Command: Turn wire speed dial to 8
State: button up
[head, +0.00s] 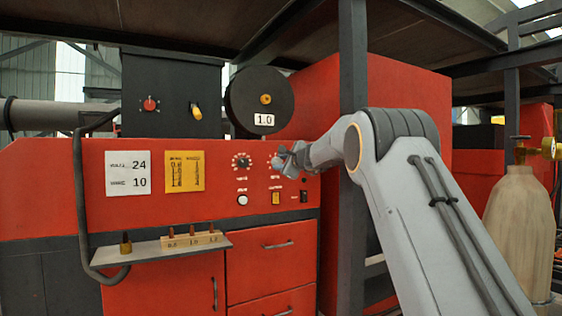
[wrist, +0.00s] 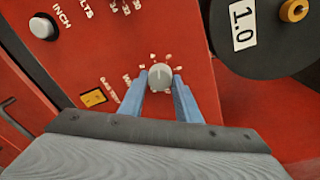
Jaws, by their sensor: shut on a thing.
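The wire speed dial (wrist: 160,73) is a small grey round knob on the red panel, ringed by pale marks too small to read. A light line on it points roughly to the top of the wrist view. My gripper (wrist: 161,82) has its two blue fingers on either side of the knob, shut on it. In the head view my gripper (head: 284,159) is at the panel's right part and hides most of this dial. A second dial (head: 242,161), black with pale marks around it, is just left of it.
A white card (head: 127,173) shows 24 and 10. A yellow chart (head: 185,171) is beside it. Below the dials are a white button (head: 242,200) and yellow switch (head: 276,198). A shelf (head: 145,250) juts out lower left. A dark post (head: 353,60) stands right of the panel.

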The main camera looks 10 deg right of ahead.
jog(key=m+p, duration=0.1)
jog(key=m, duration=0.2)
jog(key=shift+y, duration=0.3)
jog(key=m+p, duration=0.1)
jog(key=m, duration=0.2)
jog(key=shift+m+g, duration=0.3)
jog(key=m+y+p, duration=0.1)
jog(key=m+p, duration=0.1)
jog(key=m, duration=0.4)
jog(key=shift+f, duration=0.1)
jog(key=o, duration=1.1)
jog(key=shift+c, duration=0.2)
jog(key=b+v, duration=0.3)
jog(key=v, duration=0.4)
jog(key=shift+s+d, duration=0.3)
jog(key=shift+s, duration=0.05)
jog(key=shift+f, duration=0.1)
